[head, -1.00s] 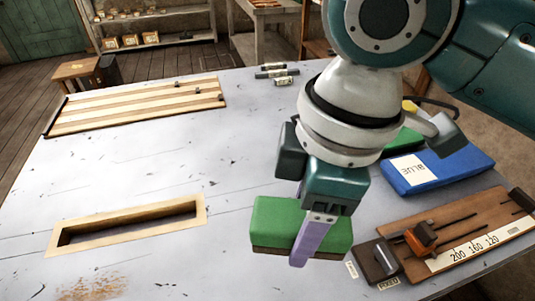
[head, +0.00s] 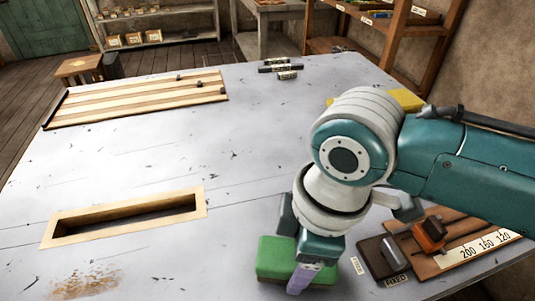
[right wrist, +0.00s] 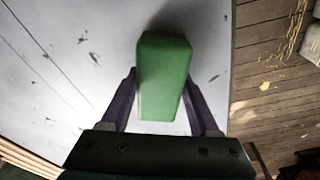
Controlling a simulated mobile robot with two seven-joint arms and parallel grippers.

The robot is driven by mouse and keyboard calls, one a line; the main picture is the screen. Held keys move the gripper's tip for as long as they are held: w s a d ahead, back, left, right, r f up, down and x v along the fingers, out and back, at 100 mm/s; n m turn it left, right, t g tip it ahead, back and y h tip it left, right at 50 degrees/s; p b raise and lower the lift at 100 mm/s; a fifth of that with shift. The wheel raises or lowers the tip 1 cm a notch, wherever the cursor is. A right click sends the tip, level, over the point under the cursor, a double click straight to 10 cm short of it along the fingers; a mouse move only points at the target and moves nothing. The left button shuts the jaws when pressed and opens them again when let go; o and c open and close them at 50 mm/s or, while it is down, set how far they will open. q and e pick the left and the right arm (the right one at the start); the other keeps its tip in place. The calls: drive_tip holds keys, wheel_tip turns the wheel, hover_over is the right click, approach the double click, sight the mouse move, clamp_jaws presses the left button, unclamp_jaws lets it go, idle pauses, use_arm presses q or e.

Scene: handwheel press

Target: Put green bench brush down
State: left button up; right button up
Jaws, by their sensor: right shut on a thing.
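The green bench brush (head: 275,255) is a green block with a brown lower edge, near the front of the grey table (head: 150,165). My right gripper (head: 302,278) is shut on it, one purple finger showing on its near side. In the right wrist view the green block (right wrist: 163,75) sits between the two purple fingers (right wrist: 160,100). Whether the brush touches the tabletop cannot be told. My left gripper is not in view.
A wooden-framed slot (head: 125,216) lies in the table at left. A slatted board (head: 135,99) lies at the back left. Right of my gripper is a wooden measuring board with an orange block (head: 430,235). The middle of the table is clear.

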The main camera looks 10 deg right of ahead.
drive_tip(key=o, duration=1.3)
drive_tip(key=shift+f, duration=0.1)
drive_tip(key=shift+r, duration=0.4)
wheel_tip(320, 180, up, 11)
drive_tip(key=d+p, duration=0.1)
drive_tip(key=p, duration=0.2)
drive_tip(key=s+a+m+t+y, duration=0.1)
drive_tip(key=s+a+m+y, duration=0.1)
drive_tip(key=s+m, duration=0.25)
drive_tip(key=s+d+m+h, duration=0.1)
drive_tip(key=s+d+m, duration=0.1)
drive_tip(key=d, duration=0.1)
drive_tip(key=s+d+m+t+h, duration=0.1)
drive_tip(key=s+d+m, duration=0.2)
drive_tip(key=d, duration=0.1)
drive_tip(key=s+d+m+t+h, duration=0.1)
drive_tip(key=s+d+m, duration=0.1)
drive_tip(key=d, duration=0.1)
drive_tip(key=shift+s+d+f+m, duration=0.15)
drive_tip(key=shift+s+f+m, duration=0.1)
drive_tip(key=shift+s+f, duration=0.1)
